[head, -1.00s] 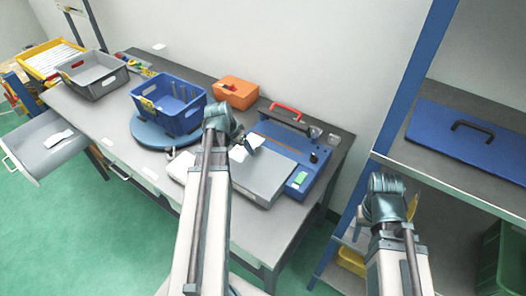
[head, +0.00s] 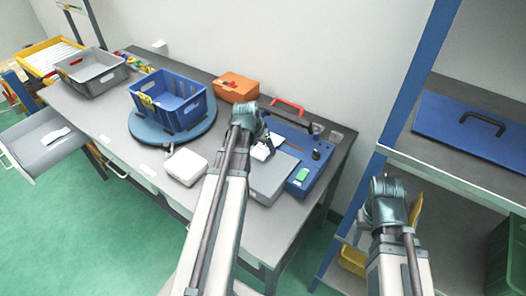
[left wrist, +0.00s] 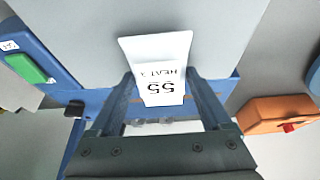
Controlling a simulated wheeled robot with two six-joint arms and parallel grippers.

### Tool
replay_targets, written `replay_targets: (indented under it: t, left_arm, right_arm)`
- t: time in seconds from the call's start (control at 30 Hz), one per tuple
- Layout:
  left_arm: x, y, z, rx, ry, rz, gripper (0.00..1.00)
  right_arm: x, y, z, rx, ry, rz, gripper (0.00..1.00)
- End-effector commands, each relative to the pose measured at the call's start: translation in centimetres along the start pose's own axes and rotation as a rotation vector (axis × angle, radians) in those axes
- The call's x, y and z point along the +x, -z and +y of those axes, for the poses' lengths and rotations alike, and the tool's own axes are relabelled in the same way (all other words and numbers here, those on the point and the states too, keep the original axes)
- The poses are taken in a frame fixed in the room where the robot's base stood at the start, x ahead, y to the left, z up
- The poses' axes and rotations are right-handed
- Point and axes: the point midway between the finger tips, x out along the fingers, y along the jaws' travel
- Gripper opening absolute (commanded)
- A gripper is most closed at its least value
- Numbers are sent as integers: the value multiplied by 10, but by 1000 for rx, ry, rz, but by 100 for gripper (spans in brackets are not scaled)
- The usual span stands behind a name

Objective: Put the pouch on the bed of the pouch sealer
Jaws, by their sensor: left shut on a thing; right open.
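My left gripper (head: 262,140) is shut on the pouch (left wrist: 158,65), a small white flat piece printed "55 HEAT 3". The pouch also shows as a white patch in the head view (head: 261,153). The pouch sealer (head: 318,158) is a blue machine with a red handle and a green switch. Its flat grey bed (head: 272,182) lies at the front, partly covered by my left arm. The pouch is over the bed area; I cannot tell whether it touches. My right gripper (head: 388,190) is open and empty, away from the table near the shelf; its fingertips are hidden.
A white box (head: 184,166) stands left of the sealer. A blue crate (head: 140,98) sits on a round blue turntable (head: 204,128). An orange box (head: 236,86) stands behind. A grey crate (head: 108,80) is further left. A shelf rack (head: 450,182) stands right.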

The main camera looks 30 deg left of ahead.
Motion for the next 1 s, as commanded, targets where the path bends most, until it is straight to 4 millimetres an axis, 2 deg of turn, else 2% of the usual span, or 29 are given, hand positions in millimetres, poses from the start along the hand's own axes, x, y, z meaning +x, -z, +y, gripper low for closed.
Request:
replay_targets:
  t: [0.03, 0.27, 0.43, 0.47, 0.53, 0.83, 1.0]
  left_arm:
    - [7, -3, 0, 0, 0, 0, 22]
    - [4, -2, 0, 0, 0, 0, 22]
    - [8, -4, 0, 0, 0, 0, 22]
    - [7, -3, 0, 0, 0, 0, 85]
    - [7, -3, 0, 0, 0, 0, 98]
    - [6, -2, 0, 1, 0, 0, 100]
    - [-2, -1, 0, 0, 0, 0, 100]
  right_arm:
    - [7, 0, -1, 0, 0, 0, 50]
    - [4, 0, 0, 0, 0, 0, 50]
    - [9, 0, -1, 0, 0, 0, 50]
    - [8, 0, -1, 0, 0, 0, 50]
    - [7, 0, -1, 0, 0, 0, 50]
    - [6, 0, -1, 0, 0, 0, 50]
    - [-1, 0, 0, 0, 0, 0, 50]
